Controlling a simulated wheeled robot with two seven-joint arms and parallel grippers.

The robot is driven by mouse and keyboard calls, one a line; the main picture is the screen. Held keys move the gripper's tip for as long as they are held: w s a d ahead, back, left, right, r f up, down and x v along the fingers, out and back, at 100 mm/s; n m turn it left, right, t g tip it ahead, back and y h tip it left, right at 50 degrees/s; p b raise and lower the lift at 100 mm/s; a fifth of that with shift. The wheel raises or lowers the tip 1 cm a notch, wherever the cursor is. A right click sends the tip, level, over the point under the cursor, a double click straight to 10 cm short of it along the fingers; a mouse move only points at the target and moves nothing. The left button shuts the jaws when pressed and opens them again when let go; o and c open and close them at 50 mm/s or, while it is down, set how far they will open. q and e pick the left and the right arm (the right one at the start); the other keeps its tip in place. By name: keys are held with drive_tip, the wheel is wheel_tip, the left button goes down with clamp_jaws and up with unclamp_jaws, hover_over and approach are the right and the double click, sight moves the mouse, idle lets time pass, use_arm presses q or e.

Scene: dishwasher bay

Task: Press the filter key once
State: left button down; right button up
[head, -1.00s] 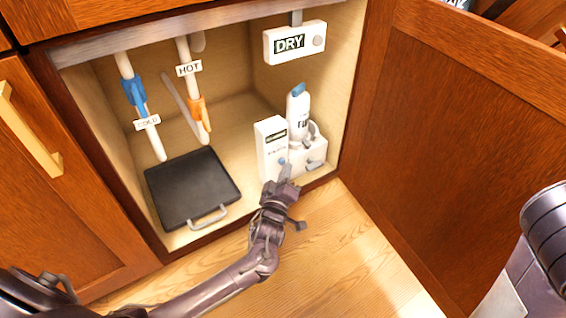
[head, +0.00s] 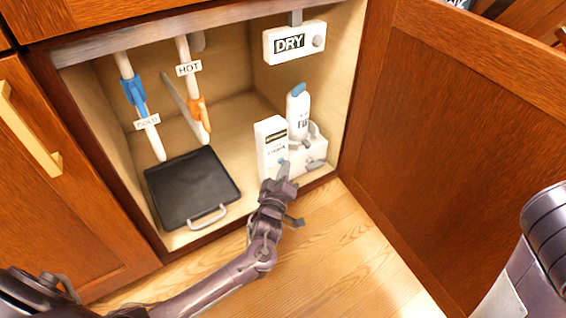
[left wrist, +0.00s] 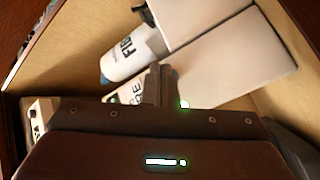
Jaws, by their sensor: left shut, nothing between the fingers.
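A white filter unit (head: 270,138) stands at the right front of the cabinet floor, with a small dark display near its top. A small bluish key (head: 282,163) is low on its front, partly hidden by my fingertips. A white filter bottle (head: 298,112) with a blue top stands behind it; it also shows in the left wrist view (left wrist: 128,52). My left gripper (head: 284,170) is shut and empty, its tips at the key; I cannot tell whether they touch it. In the left wrist view the closed fingers (left wrist: 160,84) are against the white unit beside a small green light (left wrist: 184,104).
A black tray (head: 190,185) with a metal handle lies on the cabinet floor at left. Blue cold (head: 135,91) and orange hot (head: 197,112) valves sit on pipes above it. A DRY box (head: 294,43) hangs at upper right. The open door (head: 460,130) stands at right.

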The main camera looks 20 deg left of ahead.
use_arm(q)
drive_tip(key=shift+s+d+p, duration=0.35)
drive_tip(key=shift+s+d, duration=0.2)
drive_tip(key=shift+d, duration=0.05)
idle(0.3)
